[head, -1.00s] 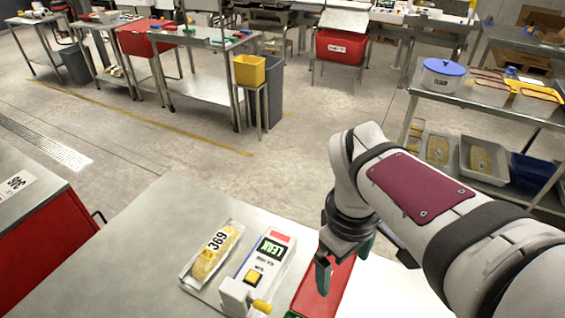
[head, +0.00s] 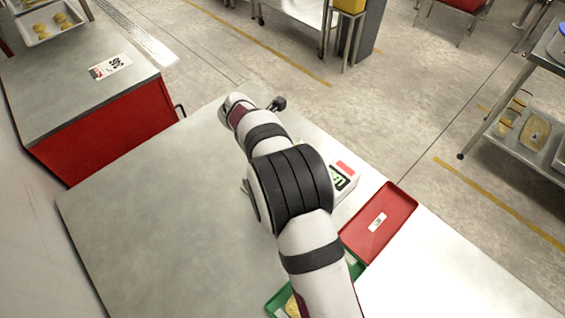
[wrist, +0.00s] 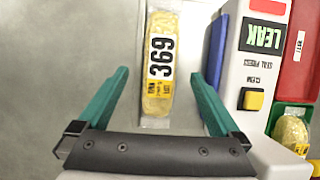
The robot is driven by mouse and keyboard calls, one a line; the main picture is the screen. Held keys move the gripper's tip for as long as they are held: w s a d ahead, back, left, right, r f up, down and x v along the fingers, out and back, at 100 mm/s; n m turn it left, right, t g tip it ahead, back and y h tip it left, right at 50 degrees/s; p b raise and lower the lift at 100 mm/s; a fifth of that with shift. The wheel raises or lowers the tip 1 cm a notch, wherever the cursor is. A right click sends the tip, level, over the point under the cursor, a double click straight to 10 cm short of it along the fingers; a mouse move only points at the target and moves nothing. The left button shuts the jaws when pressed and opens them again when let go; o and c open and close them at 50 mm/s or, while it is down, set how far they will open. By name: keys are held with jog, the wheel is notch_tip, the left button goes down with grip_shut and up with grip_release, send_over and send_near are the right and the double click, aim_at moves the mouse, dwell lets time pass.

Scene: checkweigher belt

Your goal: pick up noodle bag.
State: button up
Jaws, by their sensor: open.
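My gripper (wrist: 160,78) is open and empty, with one finger on each side of the bag and clear gaps to both sides. How high the fingertips are above the table I cannot tell. In the head view my arm hides the bag and the fingers.
Close right of the bag is a white tester (wrist: 254,68) with a LEAK display, yellow button and blue side part; it also shows in the head view (head: 345,176). Beyond are a red tray (head: 392,205) and a green tray (head: 357,265) holding another pack (wrist: 291,132). Table left is clear.

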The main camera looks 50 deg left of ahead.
jog(key=x, duration=0.3)
jog(key=shift+w, duration=0.1)
jog(key=shift+r, duration=0.1)
grip_shut()
